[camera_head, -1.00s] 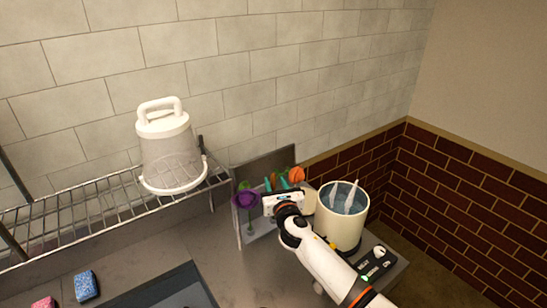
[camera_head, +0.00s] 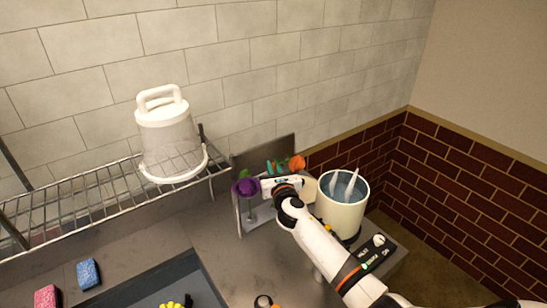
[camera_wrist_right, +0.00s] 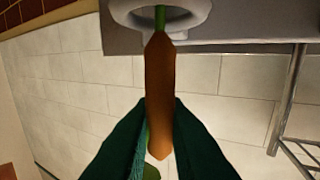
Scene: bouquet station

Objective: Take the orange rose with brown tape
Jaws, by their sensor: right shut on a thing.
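The orange rose (camera_head: 298,163) shows its bloom at the right side of my right gripper (camera_head: 277,168) in the head view, in front of the upright grey panel. In the right wrist view, the teal fingers of that gripper (camera_wrist_right: 161,110) are closed on a brown taped band (camera_wrist_right: 159,75). A green stem (camera_wrist_right: 160,19) runs out of the far end of the band. The gripper's wrist hides the lower part of the rose in the head view. My left gripper is not in view.
A purple rose (camera_head: 246,187) stands just left of my right gripper. A cream pot (camera_head: 342,214) with water is close on the right. Blue (camera_head: 88,273) and pink (camera_head: 46,297) sponges lie at lower left.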

